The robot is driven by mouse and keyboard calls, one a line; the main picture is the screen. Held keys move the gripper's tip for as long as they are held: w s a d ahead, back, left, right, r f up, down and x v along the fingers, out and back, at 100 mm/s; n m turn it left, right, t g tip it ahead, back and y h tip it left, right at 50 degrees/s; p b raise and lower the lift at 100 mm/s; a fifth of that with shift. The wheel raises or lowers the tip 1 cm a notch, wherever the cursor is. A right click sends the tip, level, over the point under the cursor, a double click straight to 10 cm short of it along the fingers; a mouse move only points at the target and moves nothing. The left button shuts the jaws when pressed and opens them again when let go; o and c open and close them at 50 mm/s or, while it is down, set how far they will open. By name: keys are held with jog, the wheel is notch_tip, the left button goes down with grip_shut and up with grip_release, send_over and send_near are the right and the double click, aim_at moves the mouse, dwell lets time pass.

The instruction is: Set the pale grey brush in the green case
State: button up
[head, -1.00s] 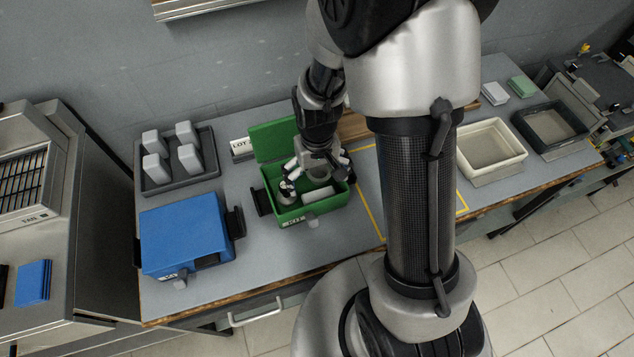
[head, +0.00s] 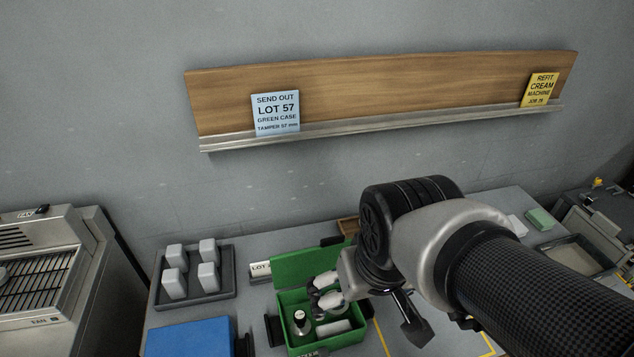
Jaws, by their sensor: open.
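The green case (head: 283,309) stands open on the bench, its lid (head: 300,263) raised at the back. In the case's front part lies a pale grey, elongated piece (head: 334,327); it looks like the brush, but its details are too small to be sure. A silver and dark tamper-like piece (head: 301,323) stands to its left inside the case. My gripper (head: 320,300) is open over the back of the case, above and behind the pale piece, with nothing visibly held. My gripper and wrist hide the back right of the case.
A blue case (head: 190,338) stands to the left. Behind it is a dark tray (head: 226,283) with several pale grey blocks. A wall shelf (head: 390,122) carries a blue card (head: 275,113) naming the green case and a tamper, and a yellow card (head: 539,89). A grey-rimmed bin (head: 590,249) stands far right.

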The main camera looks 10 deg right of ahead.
jog(key=shift+t, duration=0.6)
jog(key=s+r, duration=0.1)
jog(key=s, duration=0.2)
jog(key=s+r, duration=0.1)
jog(key=s, duration=0.1)
jog(key=shift+r, duration=0.35)
jog(key=shift+c, duration=0.3)
